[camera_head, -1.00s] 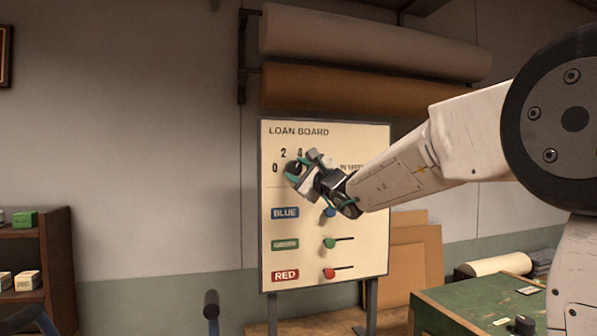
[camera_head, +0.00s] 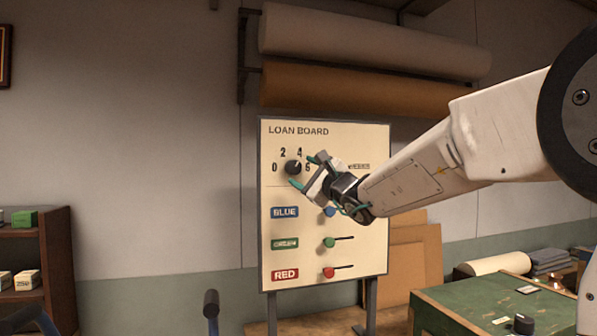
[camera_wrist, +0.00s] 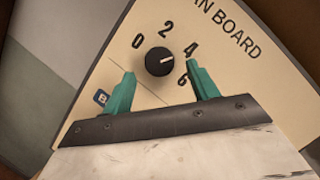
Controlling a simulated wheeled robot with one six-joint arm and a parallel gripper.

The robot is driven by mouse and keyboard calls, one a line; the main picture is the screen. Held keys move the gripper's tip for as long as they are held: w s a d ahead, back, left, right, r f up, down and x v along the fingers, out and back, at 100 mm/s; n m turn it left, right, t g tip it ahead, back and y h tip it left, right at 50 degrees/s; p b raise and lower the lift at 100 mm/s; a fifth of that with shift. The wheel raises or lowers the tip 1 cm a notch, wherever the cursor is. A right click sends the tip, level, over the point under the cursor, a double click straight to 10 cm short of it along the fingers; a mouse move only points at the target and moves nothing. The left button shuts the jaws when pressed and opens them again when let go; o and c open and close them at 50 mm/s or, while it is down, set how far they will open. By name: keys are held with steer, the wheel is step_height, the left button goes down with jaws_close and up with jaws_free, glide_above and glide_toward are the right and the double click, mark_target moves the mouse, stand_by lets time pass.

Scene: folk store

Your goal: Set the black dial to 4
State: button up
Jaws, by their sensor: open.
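The black dial (camera_head: 293,167) is a round knob near the top of the cream loan board (camera_head: 350,225), with 0, 2, 4 and 6 printed around it. In the wrist view the dial appears between and beyond the fingertips (camera_wrist: 161,67), with no visible contact.
Blue (camera_head: 329,212), green (camera_head: 329,242) and red (camera_head: 328,272) slider knobs sit lower on the board, the blue one partly behind my gripper. Large rolls (camera_head: 370,45) hang above. A green-topped table (camera_head: 480,300) stands at right, a shelf (camera_head: 40,250) at left.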

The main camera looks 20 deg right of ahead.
steer(key=v, duration=0.4)
steer(key=shift+s, duration=0.2)
steer(key=s+a+f+n+g+y, duration=0.5)
steer(key=s+a+f+n+g, duration=0.4)
steer(key=a+f+n, duration=0.1)
steer(key=s+a+f+n+g+h, duration=0.1)
steer(key=s+f+n+g+h, duration=0.1)
steer(key=s+f+n+g, duration=0.65)
steer(key=s+d+f+n+h, duration=0.1)
steer(key=s+d+f+h, duration=0.2)
steer(key=s, duration=0.5)
steer(key=s+d+f+n+h, duration=0.1)
steer(key=s+d+f+h, duration=0.2)
steer(key=s, duration=0.5)
steer(key=s+d+f+n+h, duration=0.1)
steer(key=s+d+f+h, duration=0.2)
steer(key=s, duration=0.5)
steer(key=shift+d+f+g, duration=0.35)
steer(key=shift+d+f, duration=0.1)
steer(key=shift+d, duration=0.65)
